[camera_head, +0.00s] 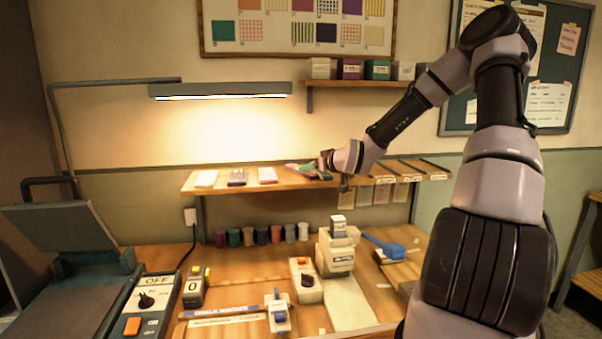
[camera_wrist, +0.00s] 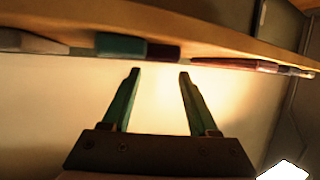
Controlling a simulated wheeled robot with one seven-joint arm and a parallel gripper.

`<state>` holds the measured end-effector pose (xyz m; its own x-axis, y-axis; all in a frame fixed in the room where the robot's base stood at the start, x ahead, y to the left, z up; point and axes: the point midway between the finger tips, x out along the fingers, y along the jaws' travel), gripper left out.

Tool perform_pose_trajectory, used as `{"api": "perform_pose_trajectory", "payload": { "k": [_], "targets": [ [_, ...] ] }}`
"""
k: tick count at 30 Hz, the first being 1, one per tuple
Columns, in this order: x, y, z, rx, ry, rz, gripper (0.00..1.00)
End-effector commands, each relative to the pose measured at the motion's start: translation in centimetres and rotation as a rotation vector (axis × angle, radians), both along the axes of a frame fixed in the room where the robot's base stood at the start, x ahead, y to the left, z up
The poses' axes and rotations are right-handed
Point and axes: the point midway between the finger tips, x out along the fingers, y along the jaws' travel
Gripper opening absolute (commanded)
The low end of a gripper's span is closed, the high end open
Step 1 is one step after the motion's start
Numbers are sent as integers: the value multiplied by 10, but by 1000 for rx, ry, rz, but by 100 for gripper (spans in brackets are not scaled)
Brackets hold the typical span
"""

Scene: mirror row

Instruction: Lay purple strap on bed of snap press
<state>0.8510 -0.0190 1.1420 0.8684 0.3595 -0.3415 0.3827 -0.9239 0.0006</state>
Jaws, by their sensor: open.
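A purple item (camera_head: 237,178), seemingly the purple strap, lies at the front of the wooden shelf (camera_head: 222,189), left of my gripper. A beige machine (camera_head: 337,254) with a long pale bed (camera_head: 352,302), apparently the snap press, stands on the bench below; its bed looks bare. My gripper (camera_head: 303,168) is at the shelf, right of the purple item and apart from it. In the wrist view my gripper (camera_wrist: 160,74) is open with nothing between its teal fingers. A dark maroon end (camera_wrist: 163,52) shows just beyond the fingertips; I cannot tell which item it is.
White (camera_head: 205,178) and pink (camera_head: 267,174) pieces flank the purple item on the shelf. Several spools (camera_head: 262,235) stand below it. A small dial box (camera_head: 305,280), a blue-handled tool (camera_head: 383,246) and a large open press (camera_head: 70,255) occupy the bench. A lamp (camera_head: 220,90) hangs above.

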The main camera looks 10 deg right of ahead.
Motion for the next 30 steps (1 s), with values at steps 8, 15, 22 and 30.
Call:
{"api": "perform_pose_trajectory", "payload": {
  "k": [8,15,22,30],
  "targets": [
    [33,12,-16,3,1,1,60],
    [45,16,-20,0,2,0,60],
    [44,16,-20,0,1,0,26],
    [45,16,-20,0,1,0,0]
  ]
}}
